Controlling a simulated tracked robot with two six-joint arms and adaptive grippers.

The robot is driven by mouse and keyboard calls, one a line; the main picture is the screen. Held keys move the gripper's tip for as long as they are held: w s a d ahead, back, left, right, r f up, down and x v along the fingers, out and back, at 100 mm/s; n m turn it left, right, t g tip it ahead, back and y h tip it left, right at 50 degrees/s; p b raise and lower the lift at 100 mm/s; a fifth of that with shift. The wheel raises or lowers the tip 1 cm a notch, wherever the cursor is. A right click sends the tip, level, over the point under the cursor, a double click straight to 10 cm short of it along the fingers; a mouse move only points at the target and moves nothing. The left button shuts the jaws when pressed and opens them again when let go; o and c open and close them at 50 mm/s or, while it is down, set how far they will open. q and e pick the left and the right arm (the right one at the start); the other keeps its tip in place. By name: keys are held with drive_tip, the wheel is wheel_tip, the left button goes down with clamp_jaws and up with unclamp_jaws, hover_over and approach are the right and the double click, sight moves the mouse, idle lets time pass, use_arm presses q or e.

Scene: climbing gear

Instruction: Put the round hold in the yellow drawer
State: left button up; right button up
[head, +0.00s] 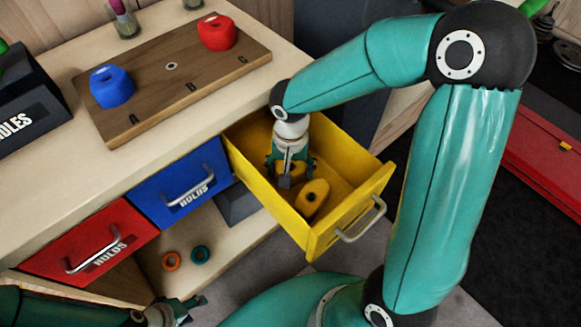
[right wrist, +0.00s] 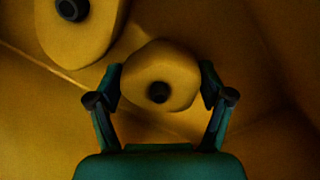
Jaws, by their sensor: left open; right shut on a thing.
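The yellow drawer (head: 345,213) is pulled open from the bench. My right gripper (head: 290,172) reaches down inside it, shut on a round yellow hold (head: 291,167). In the right wrist view the round hold (right wrist: 160,76), with a dark centre hole, sits between the two fingers (right wrist: 160,88). It is low in the drawer; I cannot tell whether it touches the floor. A longer yellow hold (head: 312,198) lies in the drawer beside it and also shows at the upper left of the right wrist view (right wrist: 80,30). My left gripper (head: 190,306) is open and empty at the lower left.
A blue hold (head: 112,86) and a red hold (head: 216,31) sit on a wooden board (head: 165,100) marked A, B, C. The blue drawer (head: 182,186) and red drawer (head: 90,243) are shut.

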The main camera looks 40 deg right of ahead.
sight(291, 170)
drive_tip(key=o, duration=1.2)
drive_tip(key=shift+r, duration=0.2)
wheel_tip(291, 170, up, 12)
drive_tip(key=p, duration=0.3)
drive_tip(key=shift+f, duration=0.1)
